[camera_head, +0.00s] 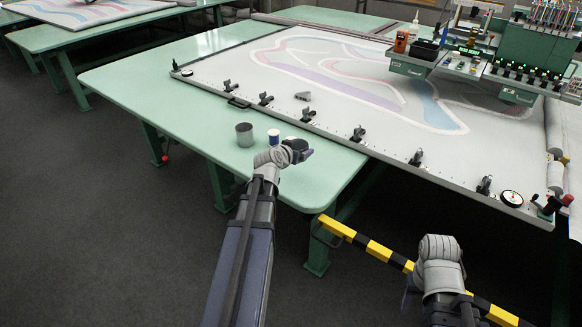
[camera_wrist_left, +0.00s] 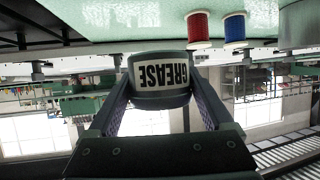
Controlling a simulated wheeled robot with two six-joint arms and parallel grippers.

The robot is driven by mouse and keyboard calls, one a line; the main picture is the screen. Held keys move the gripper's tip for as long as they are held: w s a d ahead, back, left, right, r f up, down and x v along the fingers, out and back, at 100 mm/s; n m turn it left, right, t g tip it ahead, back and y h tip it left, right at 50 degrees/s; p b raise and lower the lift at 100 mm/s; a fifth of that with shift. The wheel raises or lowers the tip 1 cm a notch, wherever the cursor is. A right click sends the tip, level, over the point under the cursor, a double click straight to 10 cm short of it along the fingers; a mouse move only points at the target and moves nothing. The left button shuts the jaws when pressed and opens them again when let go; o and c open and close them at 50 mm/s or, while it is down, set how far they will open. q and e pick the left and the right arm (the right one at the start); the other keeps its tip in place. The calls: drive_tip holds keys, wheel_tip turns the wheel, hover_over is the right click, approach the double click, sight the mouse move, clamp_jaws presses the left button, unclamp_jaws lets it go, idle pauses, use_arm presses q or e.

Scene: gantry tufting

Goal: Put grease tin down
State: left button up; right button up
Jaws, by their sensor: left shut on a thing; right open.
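The grease tin (camera_wrist_left: 160,80) is a grey tin with a white label reading GREASE, upside down in the left wrist view. My left gripper (camera_head: 303,152) is shut on it, with a finger on each side. In the head view the tin (camera_head: 296,144) shows as a dark round top at the near edge of the green table (camera_head: 190,85). I cannot tell whether its base touches the table. My right gripper (camera_head: 409,288) is open at the lower right, mostly hidden by its wrist.
A grey can (camera_head: 245,135) and a blue spool (camera_head: 273,135) stand left of the tin. The left wrist view shows a red spool (camera_wrist_left: 200,30) and the blue spool (camera_wrist_left: 235,30). A clamped frame (camera_head: 330,125) lies behind. A yellow-black bar (camera_head: 375,250) stands before the table.

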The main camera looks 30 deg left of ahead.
sight(298, 177)
use_arm(q)
drive_tip(key=shift+f+b, duration=3.8)
drive_tip(key=shift+f, duration=0.5)
use_arm(e)
wheel_tip(298, 177, down, 9)
drive_tip(key=shift+r, duration=0.2)
use_arm(q)
drive_tip(key=shift+f, duration=0.1)
use_arm(e)
drive_tip(key=shift+f, duration=0.1)
